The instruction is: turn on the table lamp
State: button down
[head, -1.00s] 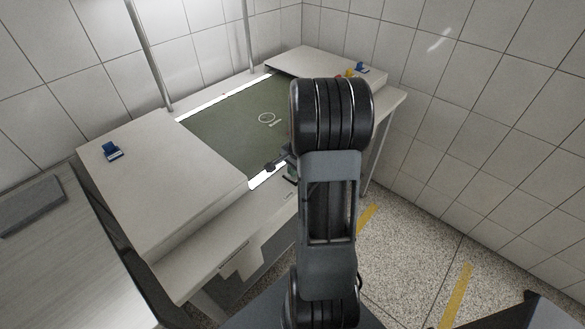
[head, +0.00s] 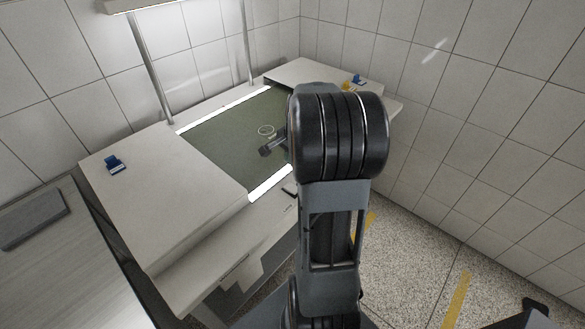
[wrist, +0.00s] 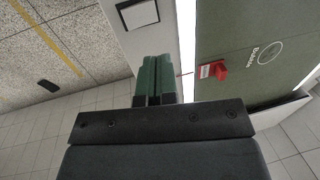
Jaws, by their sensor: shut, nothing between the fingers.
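A pale bar on two upright posts, which looks like the table lamp (head: 150,4), crosses the top left of the head view and is cut off by the edge. I cannot tell whether it is lit. It stands over the workbench with a green mat (head: 225,135). My gripper (wrist: 154,62) shows in the wrist view as two green fingers shut together, empty, apart from the mat. A dark-framed pale square (wrist: 137,14) is on the pale surface ahead of it, possibly a switch. In the head view my arm hides part of the bench.
A red object with a white label (wrist: 215,70) is at the mat's edge. Bright strips (head: 270,184) border the mat. Tiled walls (head: 440,110) close in the back and right; speckled floor (head: 410,250) is open.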

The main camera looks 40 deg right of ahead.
jog(key=shift+r, duration=1.4)
jog(key=shift+w, duration=0.1)
